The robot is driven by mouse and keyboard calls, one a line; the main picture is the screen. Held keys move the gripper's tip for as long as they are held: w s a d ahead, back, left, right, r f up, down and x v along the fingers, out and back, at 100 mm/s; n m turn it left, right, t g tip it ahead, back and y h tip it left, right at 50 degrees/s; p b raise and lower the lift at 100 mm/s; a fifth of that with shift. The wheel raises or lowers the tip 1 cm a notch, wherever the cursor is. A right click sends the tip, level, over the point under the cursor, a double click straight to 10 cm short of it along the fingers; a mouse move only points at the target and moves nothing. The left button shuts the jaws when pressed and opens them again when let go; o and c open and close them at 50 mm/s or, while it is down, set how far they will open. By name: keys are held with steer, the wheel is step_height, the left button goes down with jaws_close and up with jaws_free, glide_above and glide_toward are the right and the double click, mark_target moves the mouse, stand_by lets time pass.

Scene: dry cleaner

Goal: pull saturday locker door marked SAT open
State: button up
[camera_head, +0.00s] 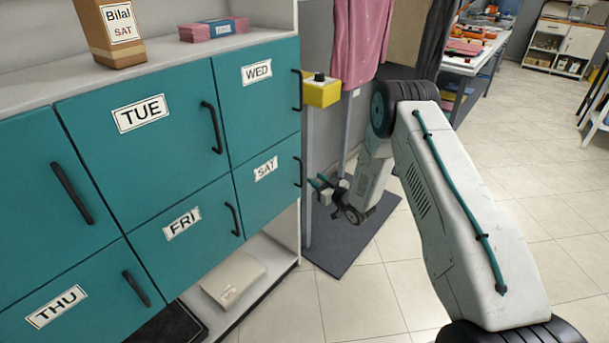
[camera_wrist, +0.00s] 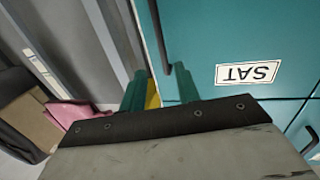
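The teal SAT locker door (camera_head: 257,200) is closed, at the lower right of the locker block. Its black vertical handle (camera_head: 298,172) is near the door's right edge. My gripper (camera_head: 318,183) is just right of the handle, its fingers pointing toward it. In the wrist view the picture is upside down, with the SAT door (camera_wrist: 225,35) at the upper right. There the two teal fingers of my gripper (camera_wrist: 160,82) are spread apart. The handle (camera_wrist: 158,35) runs down toward the gap between them. I cannot tell whether they touch it.
The FRI door (camera_head: 185,245) and WED door (camera_head: 258,110) adjoin, both closed. A yellow box with a black button (camera_head: 322,93) stands on a post above my gripper. A pink garment (camera_head: 358,40) hangs behind. Tiled floor is clear below, around a dark mat (camera_head: 350,240).

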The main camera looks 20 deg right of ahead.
mark_target(302, 173)
steer(key=x, duration=0.7)
steer(key=shift+a+f, duration=0.3)
steer(key=shift+f, duration=0.1)
jaws_close()
steer(key=shift+d, duration=0.1)
